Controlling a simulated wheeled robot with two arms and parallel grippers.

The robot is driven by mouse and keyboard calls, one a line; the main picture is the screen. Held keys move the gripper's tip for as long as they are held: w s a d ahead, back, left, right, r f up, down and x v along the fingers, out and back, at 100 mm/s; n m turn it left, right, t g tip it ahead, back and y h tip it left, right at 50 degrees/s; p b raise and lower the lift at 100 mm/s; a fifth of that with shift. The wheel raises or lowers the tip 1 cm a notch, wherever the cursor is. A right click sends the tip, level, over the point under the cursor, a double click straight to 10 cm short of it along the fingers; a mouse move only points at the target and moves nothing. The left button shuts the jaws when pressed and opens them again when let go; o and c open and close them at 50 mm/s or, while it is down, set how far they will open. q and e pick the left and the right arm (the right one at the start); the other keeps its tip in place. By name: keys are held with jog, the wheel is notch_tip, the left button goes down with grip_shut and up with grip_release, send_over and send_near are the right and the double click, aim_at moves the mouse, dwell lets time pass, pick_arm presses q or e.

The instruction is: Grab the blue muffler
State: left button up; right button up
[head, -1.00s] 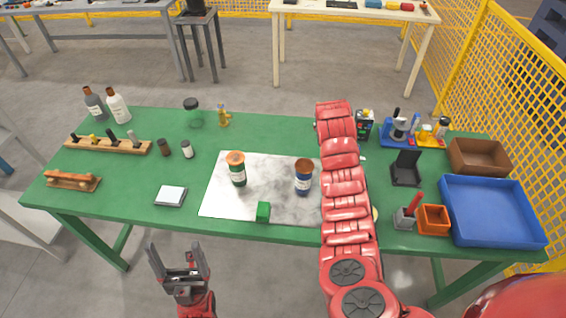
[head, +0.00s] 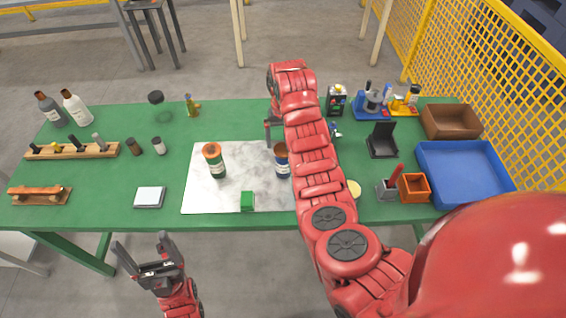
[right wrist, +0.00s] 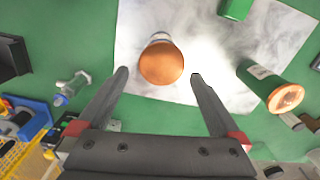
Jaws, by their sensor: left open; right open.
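The blue muffler (head: 282,164), a short cylinder with a copper-brown top, stands upright on the grey-white sheet, partly covered by my right arm. In the right wrist view its copper top (right wrist: 161,63) lies between the spread fingertips, seen from above; I cannot tell the height gap. My right gripper (right wrist: 159,76) is open and empty; in the head view it is mostly hidden by its arm, with one finger showing behind the muffler. My left gripper (head: 142,250) is open and empty, in front of the table's near edge.
A green cylinder (head: 216,163) with an orange top stands left of the muffler. A green block (head: 247,201) sits at the sheet's near edge. A blue tray (head: 465,198), an orange bin (head: 414,195) and a black stand (head: 382,147) are on the right. Yellow fencing (head: 480,90) borders the right side.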

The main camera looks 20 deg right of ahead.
aim_at(284, 148)
notch_tip(284, 148, down, 4)
jog(key=shift+r+b, duration=0.2)
jog(key=shift+b, duration=0.55)
jog(key=shift+f+p, duration=0.15)
jog(key=shift+p, duration=0.2)
jog(key=f+p, duration=0.1)
jog(key=f, duration=0.1)
jog(key=f+p, duration=0.1)
jog(key=f, duration=0.1)
jog(key=shift+s+a+f+p, duration=0.1)
jog(key=shift+s+a+p, duration=0.05)
jog(key=shift+s+p, duration=0.25)
jog(key=shift+w+f, duration=0.1)
jog(key=shift+f, duration=0.25)
grip_shut()
jog(key=shift+r, duration=0.1)
